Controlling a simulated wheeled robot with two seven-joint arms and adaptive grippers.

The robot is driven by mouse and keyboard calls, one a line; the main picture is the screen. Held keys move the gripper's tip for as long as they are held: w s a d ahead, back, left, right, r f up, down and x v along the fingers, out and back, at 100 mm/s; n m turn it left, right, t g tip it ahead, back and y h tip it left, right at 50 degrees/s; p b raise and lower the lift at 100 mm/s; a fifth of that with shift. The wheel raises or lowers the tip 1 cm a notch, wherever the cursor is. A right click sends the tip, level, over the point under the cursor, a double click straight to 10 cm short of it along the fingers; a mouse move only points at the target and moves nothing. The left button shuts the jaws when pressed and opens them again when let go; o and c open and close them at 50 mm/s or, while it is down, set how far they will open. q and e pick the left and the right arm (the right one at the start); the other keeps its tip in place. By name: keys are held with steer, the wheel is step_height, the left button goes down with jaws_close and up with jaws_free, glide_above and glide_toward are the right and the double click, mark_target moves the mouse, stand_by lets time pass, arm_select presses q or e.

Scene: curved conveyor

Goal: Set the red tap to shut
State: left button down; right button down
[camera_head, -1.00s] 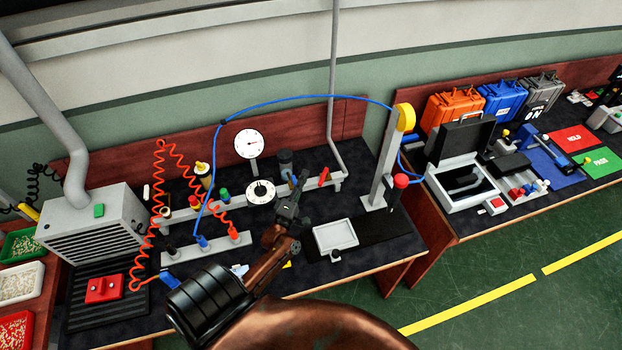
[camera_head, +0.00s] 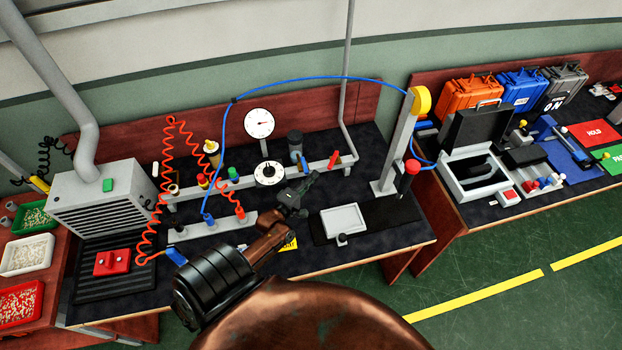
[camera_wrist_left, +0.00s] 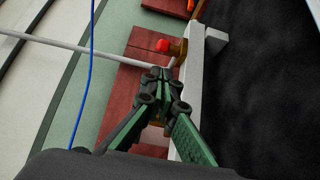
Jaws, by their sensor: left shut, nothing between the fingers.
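The red tap (camera_head: 333,158) has a red lever handle that stands tilted on the grey pipe rail (camera_head: 316,168), near its right end. A red knob on a brass-coloured body (camera_wrist_left: 162,46) beside the grey rail in the left wrist view looks like the same tap, seen near end-on. My left gripper (camera_head: 314,177) is shut and empty, in front of and below the tap in the head view, apart from it. In the left wrist view its closed fingertips (camera_wrist_left: 164,76) lie just below the red knob. My right gripper is not in view.
A blue-handled tap (camera_head: 303,162) stands left of the red one on the rail. A white dial (camera_head: 269,173) is further left. A pale tray (camera_head: 343,219) lies at front right. A post (camera_head: 398,145) with a blue hose stands to the right.

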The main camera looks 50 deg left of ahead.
mark_target(333, 160)
arm_select(q)
steer(key=w+a, duration=0.1)
steer(key=w, duration=0.5)
steer(key=shift+a, duration=0.15)
steer(key=shift+w, duration=0.1)
